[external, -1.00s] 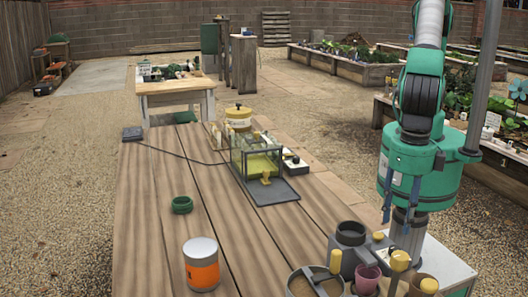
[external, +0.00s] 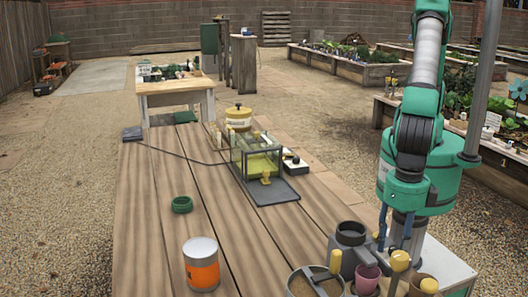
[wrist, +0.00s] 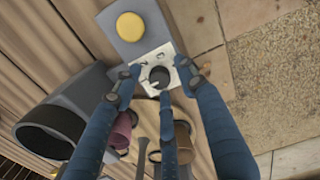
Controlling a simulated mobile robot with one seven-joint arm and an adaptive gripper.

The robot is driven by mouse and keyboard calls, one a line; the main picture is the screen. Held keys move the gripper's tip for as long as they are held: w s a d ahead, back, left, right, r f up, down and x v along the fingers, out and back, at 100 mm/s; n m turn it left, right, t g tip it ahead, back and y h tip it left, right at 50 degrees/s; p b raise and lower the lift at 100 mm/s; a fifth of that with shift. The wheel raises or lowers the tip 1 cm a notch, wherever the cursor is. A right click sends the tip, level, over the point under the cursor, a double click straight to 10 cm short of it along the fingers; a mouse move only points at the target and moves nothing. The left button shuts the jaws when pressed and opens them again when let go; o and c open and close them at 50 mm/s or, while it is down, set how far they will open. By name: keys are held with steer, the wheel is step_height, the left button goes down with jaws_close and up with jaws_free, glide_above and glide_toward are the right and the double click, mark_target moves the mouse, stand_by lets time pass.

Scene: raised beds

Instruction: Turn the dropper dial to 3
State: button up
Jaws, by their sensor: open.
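In the wrist view, a round black dial (wrist: 159,75) sits on a small pale plate (wrist: 148,60) fixed to a grey body with a round yellow top (wrist: 130,27). A light mark shows at the dial's lower left; no numbers are readable. My gripper (wrist: 158,72) is open, with blue fingers on either side of the dial and apart from each other. I cannot tell whether they touch it.
Close by are a pinkish cup (external: 367,278), a round container (external: 305,283) and yellow-topped tools (external: 400,261). The table's left front is mostly clear.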

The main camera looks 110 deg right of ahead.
jaws_close()
steer(key=shift+r+m, duration=0.1)
steer(key=shift+m, duration=0.3)
steer(key=m+p, duration=0.3)
steer(key=m, duration=0.1)
steer(key=m+p, duration=0.2)
steer(key=m, duration=0.3)
steer(key=shift+m, duration=0.3)
steer(key=m+p, duration=0.1)
steer(key=m, duration=0.2)
steer(key=shift+m, duration=0.3)
steer(key=m+p, duration=0.1)
steer(key=m, duration=0.2)
steer(key=shift+w+m, duration=0.1)
steer(key=shift+m, duration=0.2)
steer(key=m+p, duration=0.1)
steer(key=m, duration=0.5)
